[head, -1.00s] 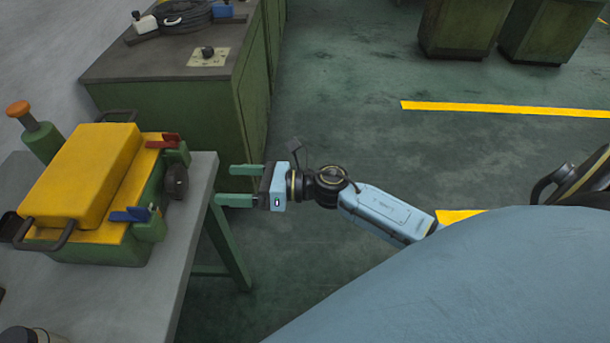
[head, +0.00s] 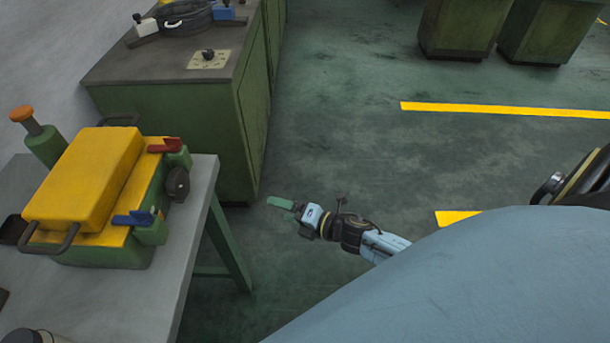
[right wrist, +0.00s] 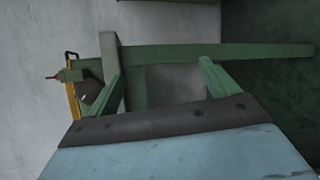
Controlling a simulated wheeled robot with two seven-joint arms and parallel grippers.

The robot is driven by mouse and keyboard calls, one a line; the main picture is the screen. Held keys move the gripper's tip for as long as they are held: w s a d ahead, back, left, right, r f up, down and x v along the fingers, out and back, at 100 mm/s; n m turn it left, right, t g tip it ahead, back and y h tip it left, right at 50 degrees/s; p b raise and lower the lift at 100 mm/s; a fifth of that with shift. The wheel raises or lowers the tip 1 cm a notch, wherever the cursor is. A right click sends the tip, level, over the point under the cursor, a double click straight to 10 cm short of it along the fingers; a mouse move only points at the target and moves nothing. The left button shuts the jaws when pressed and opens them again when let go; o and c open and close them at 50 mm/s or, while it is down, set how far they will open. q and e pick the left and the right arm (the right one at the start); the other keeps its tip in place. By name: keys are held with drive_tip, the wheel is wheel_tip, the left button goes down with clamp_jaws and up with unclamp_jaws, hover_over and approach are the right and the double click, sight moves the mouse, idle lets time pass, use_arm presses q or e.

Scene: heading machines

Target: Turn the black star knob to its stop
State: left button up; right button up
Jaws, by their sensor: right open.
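The black star knob (head: 178,184) sits on the right side of a green and yellow machine (head: 92,180) on the grey table. In the right wrist view the dark knob (right wrist: 91,92) shows small at the left, partly behind a finger. My right gripper (head: 285,212) is open and empty, off to the right of the table and apart from the knob. In the right wrist view its two green fingers (right wrist: 163,82) stand wide apart with nothing between them. My left gripper is not in view.
The grey table (head: 185,235) has a green leg (head: 230,245) below its right edge. A red lever (head: 165,146) and a blue lever (head: 133,217) flank the knob. A green cabinet (head: 190,125) stands behind. The floor right of the table is open.

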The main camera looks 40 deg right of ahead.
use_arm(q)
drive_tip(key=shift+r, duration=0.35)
use_arm(e)
drive_tip(key=s+d+f+m+g+h, duration=0.1)
drive_tip(key=s+d+f+m+h, duration=0.1)
drive_tip(key=f+m, duration=0.4)
wheel_tip(320, 180, down, 2)
drive_tip(key=shift+s+d+f+h, duration=0.2)
drive_tip(key=shift+s+d+h, duration=0.3)
drive_tip(key=shift+s, duration=0.7)
drive_tip(key=shift+a, duration=0.15)
drive_tip(key=n+g+y, duration=0.2)
drive_tip(key=n+y, duration=0.8)
drive_tip(key=n, duration=1.3)
approach(184, 183)
drive_tip(key=b+x, duration=0.1)
drive_tip(key=x, duration=0.8)
drive_tip(key=shift+w+a, duration=0.2)
drive_tip(key=shift+a, duration=0.1)
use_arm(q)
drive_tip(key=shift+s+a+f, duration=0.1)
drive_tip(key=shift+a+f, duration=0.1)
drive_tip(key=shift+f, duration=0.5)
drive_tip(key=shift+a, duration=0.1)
